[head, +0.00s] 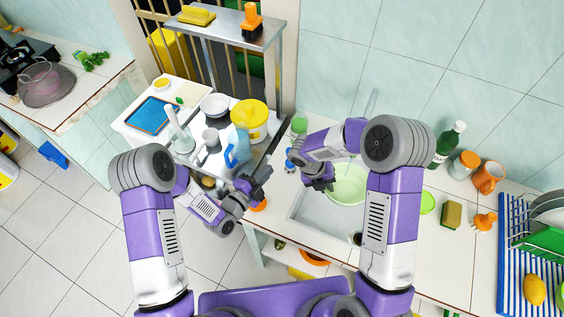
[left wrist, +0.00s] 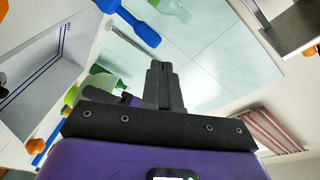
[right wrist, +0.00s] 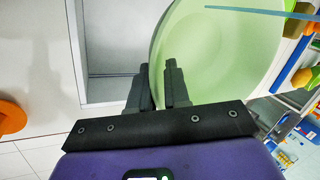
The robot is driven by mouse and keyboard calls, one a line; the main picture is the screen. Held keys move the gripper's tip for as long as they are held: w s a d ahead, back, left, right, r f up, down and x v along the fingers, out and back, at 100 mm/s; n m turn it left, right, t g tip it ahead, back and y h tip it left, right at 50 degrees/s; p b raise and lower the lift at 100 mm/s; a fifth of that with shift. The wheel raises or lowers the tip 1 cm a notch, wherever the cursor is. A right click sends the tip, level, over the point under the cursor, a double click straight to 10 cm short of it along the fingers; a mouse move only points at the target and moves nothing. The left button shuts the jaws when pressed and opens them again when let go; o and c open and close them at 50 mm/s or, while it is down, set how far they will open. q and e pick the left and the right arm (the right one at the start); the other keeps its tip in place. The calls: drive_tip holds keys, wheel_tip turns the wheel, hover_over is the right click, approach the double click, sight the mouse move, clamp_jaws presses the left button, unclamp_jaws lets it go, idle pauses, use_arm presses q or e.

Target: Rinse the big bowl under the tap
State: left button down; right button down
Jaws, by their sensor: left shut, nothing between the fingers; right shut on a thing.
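The big light green bowl (head: 348,184) is over the sink (head: 312,210), partly hidden by my right arm. My right gripper (head: 322,182) is shut on the bowl's left rim. In the right wrist view the fingers (right wrist: 160,82) meet the edge of the bowl (right wrist: 215,50), and a thin blue bar or stream (right wrist: 255,12) crosses over it. I cannot tell which it is. A slim pale upright shape (head: 371,104) behind the bowl looks like the tap. My left gripper (head: 258,178) is shut and empty, left of the sink beside the trolley; its closed fingers show in its wrist view (left wrist: 160,75).
A metal trolley at left holds a yellow-lidded pot (head: 250,116), a blue jug (head: 238,148) and a white bowl (head: 214,105). Right of the sink are a sponge (head: 451,214), a green bottle (head: 447,146), an orange mug (head: 489,177) and a dish rack (head: 540,240).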

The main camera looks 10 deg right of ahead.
use_arm(q)
drive_tip(key=s+a+m, duration=0.1)
drive_tip(key=s+a+f+m, duration=0.1)
drive_tip(key=s+m, duration=0.1)
drive_tip(key=m, duration=0.1)
drive_tip(key=shift+s+a+f+g+y, duration=0.3)
drive_tip(key=shift+s+a+f+g, duration=0.1)
drive_tip(key=m, duration=0.1)
approach(288, 157)
drive_tip(key=x, duration=0.5)
drive_tip(key=shift+w+d, duration=0.15)
drive_tip(key=shift+d, duration=0.05)
drive_tip(key=shift+w+d, duration=0.3)
drive_tip(key=shift+w, duration=0.05)
